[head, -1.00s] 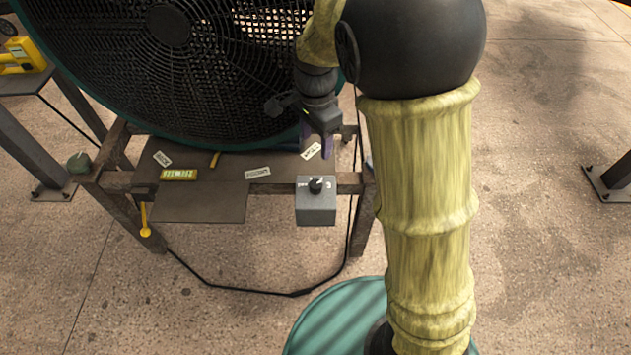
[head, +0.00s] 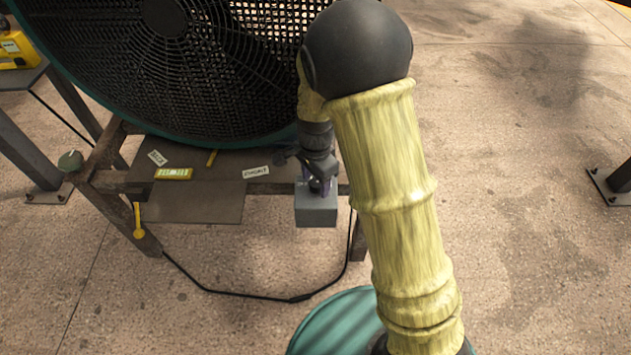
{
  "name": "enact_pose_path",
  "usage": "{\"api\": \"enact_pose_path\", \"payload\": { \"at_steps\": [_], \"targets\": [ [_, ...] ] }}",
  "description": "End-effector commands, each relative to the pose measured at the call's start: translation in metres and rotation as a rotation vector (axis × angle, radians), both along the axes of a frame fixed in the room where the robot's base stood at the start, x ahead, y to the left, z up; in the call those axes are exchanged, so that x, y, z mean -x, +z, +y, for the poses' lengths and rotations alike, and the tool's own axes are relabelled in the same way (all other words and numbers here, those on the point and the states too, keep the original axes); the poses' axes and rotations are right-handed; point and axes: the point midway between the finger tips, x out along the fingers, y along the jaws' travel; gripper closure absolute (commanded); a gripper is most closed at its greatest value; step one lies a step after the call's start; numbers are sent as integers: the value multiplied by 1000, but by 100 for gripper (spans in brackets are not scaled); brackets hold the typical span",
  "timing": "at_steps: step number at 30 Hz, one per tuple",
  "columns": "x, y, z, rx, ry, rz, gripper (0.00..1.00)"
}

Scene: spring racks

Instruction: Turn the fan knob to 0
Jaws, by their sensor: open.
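The fan knob sits on top of a grey control box (head: 316,212) at the front edge of the fan's stand. My gripper (head: 318,190) is open and points down over the box, at the knob. The knob and its dial marks are mostly hidden behind the gripper, so I cannot tell its setting or whether the fingers touch it. The large fan (head: 165,75), with a dark grille and teal rim, stands behind the box.
The stand's brown shelf (head: 200,205) carries small labels and a yellow-green tag (head: 174,174). A yellow lever (head: 138,220) hangs at its left. A black cable (head: 250,295) lies on the floor below. Open floor lies to the right.

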Motion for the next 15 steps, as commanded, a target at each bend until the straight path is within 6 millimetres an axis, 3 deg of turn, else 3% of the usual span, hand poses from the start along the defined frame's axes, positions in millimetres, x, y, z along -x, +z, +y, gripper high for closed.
{"api": "enact_pose_path", "payload": {
  "at_steps": [9, 15],
  "targets": [
    [-1, -2, -1, -1, -3, -1, 46],
    [0, -2, 0, -1, 0, -1, 86]
  ]
}}
